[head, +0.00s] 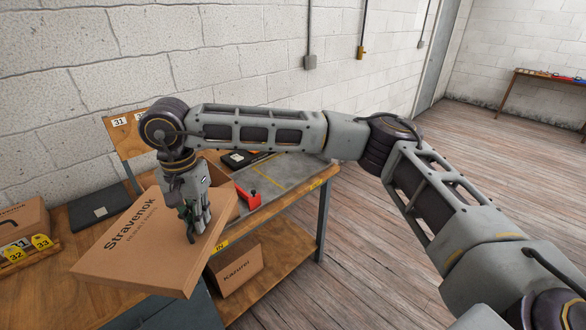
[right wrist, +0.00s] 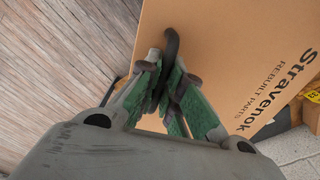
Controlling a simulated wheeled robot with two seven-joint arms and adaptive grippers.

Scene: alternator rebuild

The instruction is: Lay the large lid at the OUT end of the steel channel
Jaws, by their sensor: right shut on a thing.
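The large lid (head: 150,245) is brown cardboard printed "Stravenok". It also fills much of the right wrist view (right wrist: 225,35). My right gripper (head: 197,218) is shut on the lid near its right edge, and its green-padded fingers (right wrist: 168,92) show in the right wrist view. The lid looks tilted and covers part of the bench. The steel channel (head: 290,182) is a grey strip with yellow lines, to the right of the lid. It has a yellow tag at its near end and another at its far end; the far one is too small to read. My left gripper is not in view.
A red bracket (head: 248,198) and a dark flat box (head: 240,159) are by the channel. A brown carton (head: 238,270) sits on the lower shelf. A black case (head: 100,206) and numbered yellow tags (head: 40,242) are at left. The channel's far part looks clear.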

